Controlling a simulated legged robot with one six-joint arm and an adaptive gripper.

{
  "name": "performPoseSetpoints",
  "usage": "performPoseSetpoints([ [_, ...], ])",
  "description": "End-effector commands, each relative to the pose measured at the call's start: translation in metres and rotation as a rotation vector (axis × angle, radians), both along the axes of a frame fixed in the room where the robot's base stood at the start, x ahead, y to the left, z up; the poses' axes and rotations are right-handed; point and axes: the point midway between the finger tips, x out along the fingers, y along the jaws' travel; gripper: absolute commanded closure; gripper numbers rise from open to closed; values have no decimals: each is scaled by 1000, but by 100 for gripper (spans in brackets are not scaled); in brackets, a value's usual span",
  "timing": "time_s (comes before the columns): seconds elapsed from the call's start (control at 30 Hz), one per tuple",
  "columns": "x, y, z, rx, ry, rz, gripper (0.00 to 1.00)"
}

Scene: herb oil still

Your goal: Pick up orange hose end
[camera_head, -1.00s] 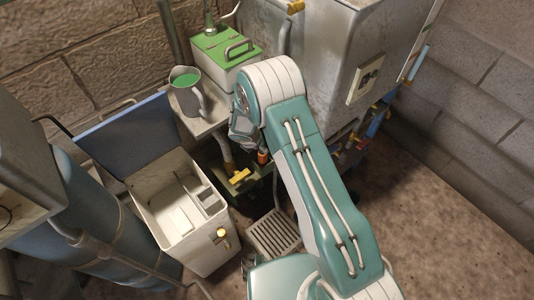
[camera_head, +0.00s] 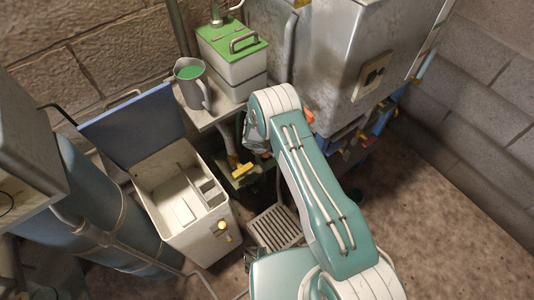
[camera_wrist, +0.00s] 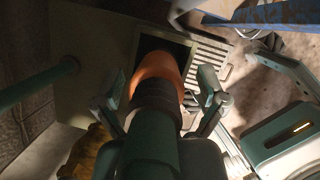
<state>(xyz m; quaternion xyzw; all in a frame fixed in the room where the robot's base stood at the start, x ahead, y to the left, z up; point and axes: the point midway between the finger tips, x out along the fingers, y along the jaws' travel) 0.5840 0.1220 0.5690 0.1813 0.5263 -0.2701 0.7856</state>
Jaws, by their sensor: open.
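The orange hose end (camera_wrist: 156,70) shows in the wrist view, an orange tip on a dark, thick body that runs toward the camera. My gripper (camera_wrist: 162,90) is open, with one finger on each side of the dark body just behind the orange tip. Gaps show beside it, but contact cannot be told. In the head view, my gripper (camera_head: 256,140) is largely hidden by my arm, beside the side shelf and in front of the metal cabinet.
A grey mug (camera_head: 193,92) with green contents and a green-lidded box (camera_head: 232,62) stand on the shelf. An open white bin (camera_head: 190,212) is at left, near a floor grate (camera_head: 273,229). The metal cabinet (camera_head: 345,65) stands close behind my arm. Floor at right is clear.

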Motion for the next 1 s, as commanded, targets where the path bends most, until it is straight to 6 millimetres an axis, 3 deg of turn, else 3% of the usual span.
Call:
performPoseSetpoints([
  [0.1, 3, -3, -10, 1, 0, -2, 8],
  [0.37, 4, -4, -11, 3, -1, -1, 8],
  [0.57, 4, -4, -11, 3, -1, -1, 97],
  [1.0, 4, -3, -8, 2, 0, -1, 100],
])
